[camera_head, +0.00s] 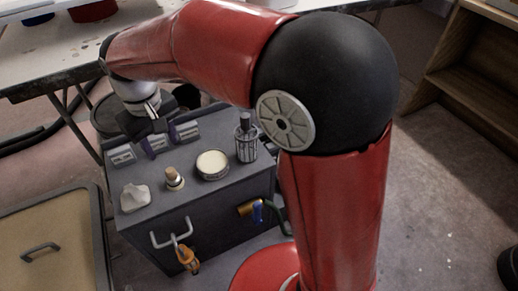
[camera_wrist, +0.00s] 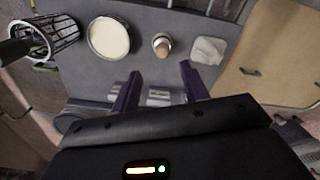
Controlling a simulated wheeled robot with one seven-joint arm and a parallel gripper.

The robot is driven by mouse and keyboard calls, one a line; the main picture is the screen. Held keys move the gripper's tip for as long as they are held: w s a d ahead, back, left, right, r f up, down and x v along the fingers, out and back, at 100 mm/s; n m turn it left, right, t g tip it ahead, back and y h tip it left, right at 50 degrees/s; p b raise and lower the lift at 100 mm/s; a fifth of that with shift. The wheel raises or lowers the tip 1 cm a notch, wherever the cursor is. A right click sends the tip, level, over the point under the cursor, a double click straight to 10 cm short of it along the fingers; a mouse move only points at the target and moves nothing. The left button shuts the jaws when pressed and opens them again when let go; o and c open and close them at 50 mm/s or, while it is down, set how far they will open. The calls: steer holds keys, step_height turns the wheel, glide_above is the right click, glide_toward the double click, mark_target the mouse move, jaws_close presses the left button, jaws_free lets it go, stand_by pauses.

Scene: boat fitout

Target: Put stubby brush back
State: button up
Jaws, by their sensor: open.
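A short, stubby item with a tan rounded top and a pale collar, which looks like the stubby brush (camera_head: 174,178), stands upright on the dark grey cabinet top (camera_head: 140,218). It also shows in the wrist view (camera_wrist: 162,45), beyond my fingertips. My gripper (camera_wrist: 160,70) has two purple fingers spread apart with nothing held between them. In the head view my gripper (camera_head: 160,141) is low over the back of the cabinet top, apart from the brush. My arm hides part of the cabinet's back.
A round cream-topped tin (camera_head: 212,165), a ribbed holder (camera_head: 246,150) with a dark upright item and a crumpled white rag (camera_head: 135,197) flank the brush. Small labelled blocks (camera_head: 122,155) line the back. A handle (camera_head: 171,236) with a hanging clip juts from the front.

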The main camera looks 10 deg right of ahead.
steer(key=s+d+r+m+t, duration=0.1)
steer(key=s+d+r+m, duration=0.1)
steer(key=d, duration=0.5)
steer(key=s+d+r+m+t, duration=0.1)
steer(key=s+d+r+t, duration=0.15)
steer(key=d, duration=0.45)
steer(key=s+d+f+m+t, duration=0.1)
steer(key=s+d+m, duration=0.3)
steer(key=s+d, duration=0.5)
steer(key=shift+s+d+f+t, duration=0.2)
steer(key=shift+s+d+t, duration=0.3)
steer(key=shift+d, duration=0.65)
steer(key=shift+w, duration=0.1)
